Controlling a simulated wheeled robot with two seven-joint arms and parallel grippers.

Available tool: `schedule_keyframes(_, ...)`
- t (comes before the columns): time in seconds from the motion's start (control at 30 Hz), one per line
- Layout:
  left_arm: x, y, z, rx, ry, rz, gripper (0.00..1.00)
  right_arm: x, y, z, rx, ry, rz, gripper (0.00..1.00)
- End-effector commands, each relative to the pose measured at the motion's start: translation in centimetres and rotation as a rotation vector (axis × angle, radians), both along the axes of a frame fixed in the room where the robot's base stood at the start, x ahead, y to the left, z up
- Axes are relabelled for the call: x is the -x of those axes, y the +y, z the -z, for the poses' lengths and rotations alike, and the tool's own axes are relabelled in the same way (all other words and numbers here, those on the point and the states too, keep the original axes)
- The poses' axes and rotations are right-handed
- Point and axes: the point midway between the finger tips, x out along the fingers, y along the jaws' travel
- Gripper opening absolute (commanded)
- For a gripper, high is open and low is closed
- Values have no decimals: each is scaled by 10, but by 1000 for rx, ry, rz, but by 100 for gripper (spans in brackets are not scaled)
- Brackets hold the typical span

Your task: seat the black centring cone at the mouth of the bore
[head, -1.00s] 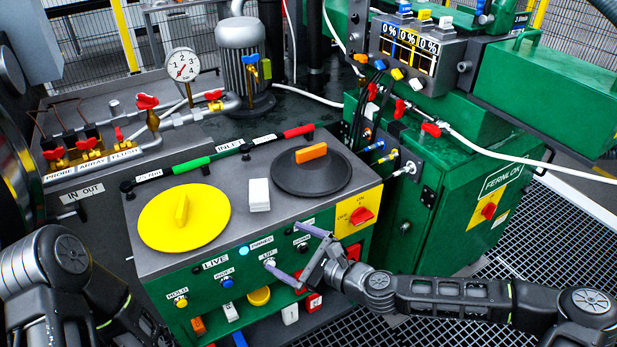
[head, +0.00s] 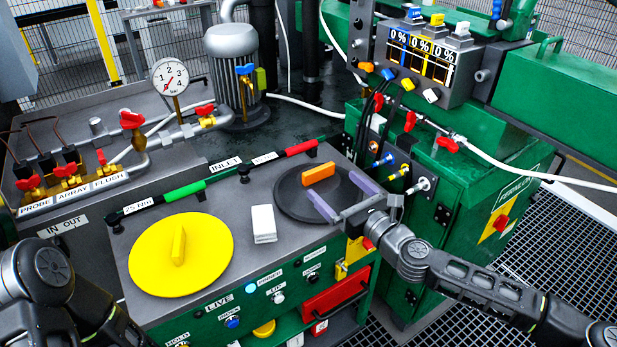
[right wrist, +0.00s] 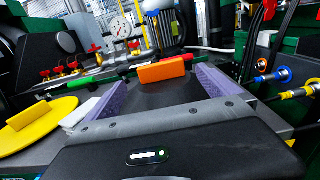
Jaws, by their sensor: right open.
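A black round piece (head: 290,200) with an upright orange grip (head: 318,174) lies on the grey top of the green console, at its right end. It looks like the centring cone; its underside is hidden. My right gripper (head: 343,195) is open, its two purple fingers over the right part of the black piece, apart from the orange grip. In the right wrist view the orange grip (right wrist: 165,70) stands ahead, between the open fingers (right wrist: 162,86), with nothing held. I cannot make out the bore's mouth. My left gripper is out of view; only its arm shows.
A yellow disc (head: 205,250) with a yellow grip and a white block (head: 263,223) lie left of the black piece. A green-and-red bar (head: 235,172) runs along the back of the console top. A green cabinet with cable plugs (head: 385,160) stands close on the right.

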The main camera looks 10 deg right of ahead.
Motion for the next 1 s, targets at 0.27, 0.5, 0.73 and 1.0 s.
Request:
schedule_keyframes(0.27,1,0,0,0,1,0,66,0,0,0,1,1,-1,100)
schedule_keyframes(0.5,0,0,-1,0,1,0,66,-13,6,0,3,0,-2,100)
schedule_keyframes(0.73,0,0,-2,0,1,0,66,-24,10,0,1,1,-1,100)
schedule_keyframes(1.0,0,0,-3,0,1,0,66,-28,12,-1,2,0,-1,100)
